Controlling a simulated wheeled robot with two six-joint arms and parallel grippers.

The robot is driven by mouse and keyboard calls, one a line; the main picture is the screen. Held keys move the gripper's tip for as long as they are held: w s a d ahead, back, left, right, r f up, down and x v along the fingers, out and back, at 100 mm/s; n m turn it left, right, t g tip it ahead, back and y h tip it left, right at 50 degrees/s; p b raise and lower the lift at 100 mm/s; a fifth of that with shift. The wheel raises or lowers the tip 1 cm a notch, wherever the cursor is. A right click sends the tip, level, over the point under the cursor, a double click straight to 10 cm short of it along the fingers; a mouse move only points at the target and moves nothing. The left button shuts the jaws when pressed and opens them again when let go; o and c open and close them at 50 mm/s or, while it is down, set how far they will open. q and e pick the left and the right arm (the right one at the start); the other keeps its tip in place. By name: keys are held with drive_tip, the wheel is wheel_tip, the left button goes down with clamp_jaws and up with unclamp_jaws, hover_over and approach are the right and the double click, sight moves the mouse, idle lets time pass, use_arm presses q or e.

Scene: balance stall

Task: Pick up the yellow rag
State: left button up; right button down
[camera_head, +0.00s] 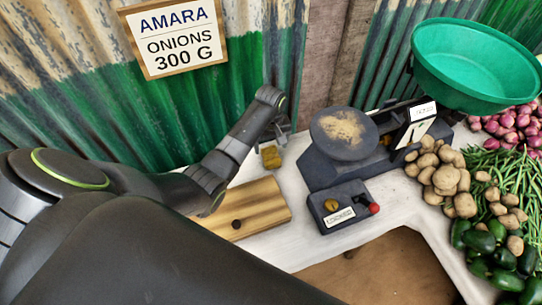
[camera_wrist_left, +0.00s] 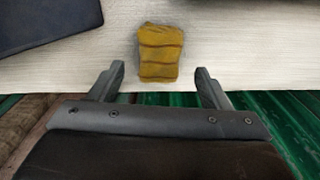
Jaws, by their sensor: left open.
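The yellow rag (camera_head: 271,157) lies folded on the white counter, near the corrugated wall and left of the scale. My left gripper (camera_head: 284,136) is just behind it in the head view, partly hidden by its own wrist. In the left wrist view the rag (camera_wrist_left: 160,52) is a small ridged block just ahead of the fingertips. The left gripper (camera_wrist_left: 160,75) is open there, with the lower end of the rag between the finger tips and a gap on both sides. I cannot tell its height above the counter. My right gripper is not in view.
A wooden board (camera_head: 262,205) with a dark hole lies in front of the rag. A dark scale with a round pan (camera_head: 344,132) stands to the right, with a small control box (camera_head: 343,206) before it. Potatoes (camera_head: 446,180), peppers and a green basin (camera_head: 476,62) fill the right.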

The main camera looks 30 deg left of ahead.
sight(271, 153)
use_arm(q)
drive_tip(key=shift+w+f, duration=0.1)
drive_tip(key=shift+f, duration=2.5)
drive_tip(key=c, duration=1.1)
drive_tip(key=shift+o, duration=0.2)
wheel_tip(271, 153, up, 10)
drive_tip(key=shift+r, duration=0.1)
